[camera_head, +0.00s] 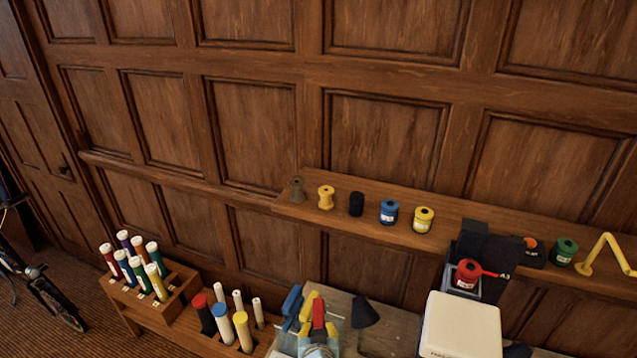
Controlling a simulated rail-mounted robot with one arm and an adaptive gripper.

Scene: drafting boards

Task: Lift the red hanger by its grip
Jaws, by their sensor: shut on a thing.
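A red piece, which I take to be the red hanger (493,273), shows as a short thin bar with a pale end against my dark gripper (482,262). The gripper is at the front of the wall shelf, right of centre, and is shut on the hanger. Most of the hanger and its grip are hidden or too small to make out. A round red piece with a pale label (467,273) shows at the bar's left end. I cannot tell whether the two are joined. The pale block of my arm (460,325) covers the area just below.
The shelf (340,222) carries several spools and pots, including a blue pot (389,212), a yellow pot (424,219) and a green pot (564,251). A bent yellow piece (605,255) is at far right. Racks of tubes (180,283) and a black cone (365,312) are lower left.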

